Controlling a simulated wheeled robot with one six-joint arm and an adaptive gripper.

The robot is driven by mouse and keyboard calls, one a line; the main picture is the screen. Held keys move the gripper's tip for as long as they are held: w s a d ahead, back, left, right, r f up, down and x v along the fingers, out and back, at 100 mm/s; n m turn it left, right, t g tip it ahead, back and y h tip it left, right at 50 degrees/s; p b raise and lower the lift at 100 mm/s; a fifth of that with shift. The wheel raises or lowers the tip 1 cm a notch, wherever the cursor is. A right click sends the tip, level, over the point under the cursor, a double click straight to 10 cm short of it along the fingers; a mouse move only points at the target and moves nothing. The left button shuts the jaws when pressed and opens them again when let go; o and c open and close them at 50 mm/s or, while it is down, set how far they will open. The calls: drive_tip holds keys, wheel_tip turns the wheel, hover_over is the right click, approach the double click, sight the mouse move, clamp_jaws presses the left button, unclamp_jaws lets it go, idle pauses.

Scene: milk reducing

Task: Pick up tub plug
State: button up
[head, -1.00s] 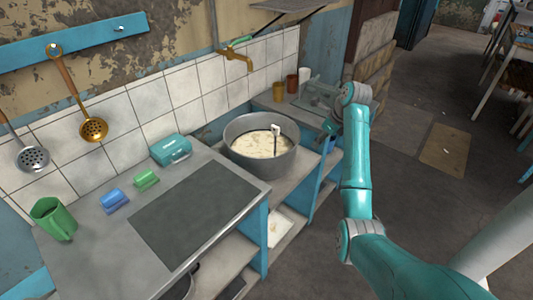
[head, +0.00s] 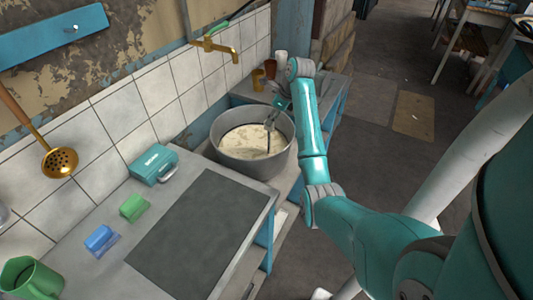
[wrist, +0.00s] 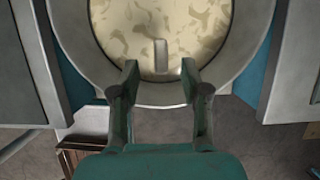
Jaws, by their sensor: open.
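The round grey metal tub (head: 226,166) is sunk in the counter and holds a pale, mottled liquid. The tub plug (head: 269,142) shows as a thin upright rod rising from the liquid near the tub's right side. In the wrist view the plug (wrist: 161,57) is a short grey bar against the liquid, centred between the fingertips. My gripper (head: 271,120) is over the right part of the tub, close to the plug's top. In the wrist view my gripper (wrist: 160,74) is open, with a finger on each side of the plug's line. Contact with the plug cannot be told.
A brass tap (head: 221,49) sticks out from the wall behind the tub. A teal box (head: 154,164), a green block (head: 134,207), a blue block (head: 102,240) and a green mug (head: 30,279) stand on the left counter. Cups (head: 270,68) stand behind the tub.

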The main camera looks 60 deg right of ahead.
sight(266, 129)
drive_tip(key=shift+x, duration=3.65)
clamp_jaws()
